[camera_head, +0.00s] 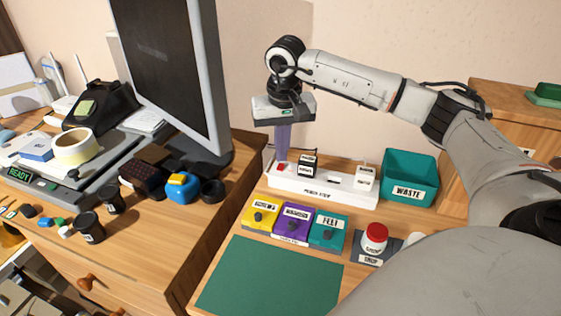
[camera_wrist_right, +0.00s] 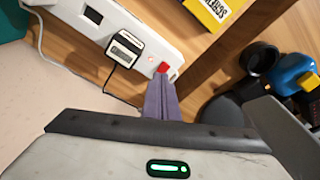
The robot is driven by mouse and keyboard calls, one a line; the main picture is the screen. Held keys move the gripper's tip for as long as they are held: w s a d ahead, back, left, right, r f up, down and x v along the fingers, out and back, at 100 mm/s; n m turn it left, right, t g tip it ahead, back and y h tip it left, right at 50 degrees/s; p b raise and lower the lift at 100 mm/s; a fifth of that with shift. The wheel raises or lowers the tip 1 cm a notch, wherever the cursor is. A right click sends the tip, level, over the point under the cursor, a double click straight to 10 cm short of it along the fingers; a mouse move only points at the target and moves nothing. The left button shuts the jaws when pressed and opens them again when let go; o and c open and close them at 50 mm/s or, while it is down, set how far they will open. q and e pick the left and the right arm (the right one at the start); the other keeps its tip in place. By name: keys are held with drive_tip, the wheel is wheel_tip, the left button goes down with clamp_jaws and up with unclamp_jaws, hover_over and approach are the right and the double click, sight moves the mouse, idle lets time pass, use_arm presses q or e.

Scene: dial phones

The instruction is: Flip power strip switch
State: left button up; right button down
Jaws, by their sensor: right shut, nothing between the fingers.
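The white power strip (camera_head: 325,191) lies on the right-hand desk in the head view, with plugs in it. Its red switch (camera_head: 281,168) is at the left end and also shows in the right wrist view (camera_wrist_right: 163,67), lit red. My right gripper (camera_head: 281,160) points down over that left end, its purple fingers shut and empty. In the right wrist view the fingertips (camera_wrist_right: 161,76) are right at the switch and cover part of it. I cannot tell whether they touch it. My left gripper is not in view.
Yellow, purple and teal boxes (camera_head: 296,223) stand in front of the strip, with a green mat (camera_head: 270,277) nearer. A red-topped button (camera_head: 375,236) and a teal waste bin (camera_head: 410,176) are to the right. A monitor (camera_head: 165,70) stands at left.

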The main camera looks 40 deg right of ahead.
sight(282, 164)
use_arm(q)
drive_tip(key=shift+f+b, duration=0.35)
drive_tip(key=shift+b, duration=0.05)
use_arm(e)
drive_tip(key=shift+s+f, duration=0.1)
drive_tip(key=shift+f, duration=0.65)
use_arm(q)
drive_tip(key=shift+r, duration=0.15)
use_arm(e)
drive_tip(key=shift+r+p, duration=0.7)
drive_tip(key=shift+p, duration=0.05)
wheel_tip(282, 164, up, 2)
drive_tip(key=shift+r+p, duration=0.1)
drive_tip(key=shift+p, duration=0.8)
drive_tip(key=shift+r+p, duration=0.65)
drive_tip(key=shift+r, duration=0.05)
drive_tip(key=shift+r+p, duration=0.85)
drive_tip(key=shift+r, duration=0.1)
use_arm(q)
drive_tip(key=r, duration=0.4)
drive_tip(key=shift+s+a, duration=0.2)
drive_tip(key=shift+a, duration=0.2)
use_arm(e)
drive_tip(key=shift+r, duration=0.1)
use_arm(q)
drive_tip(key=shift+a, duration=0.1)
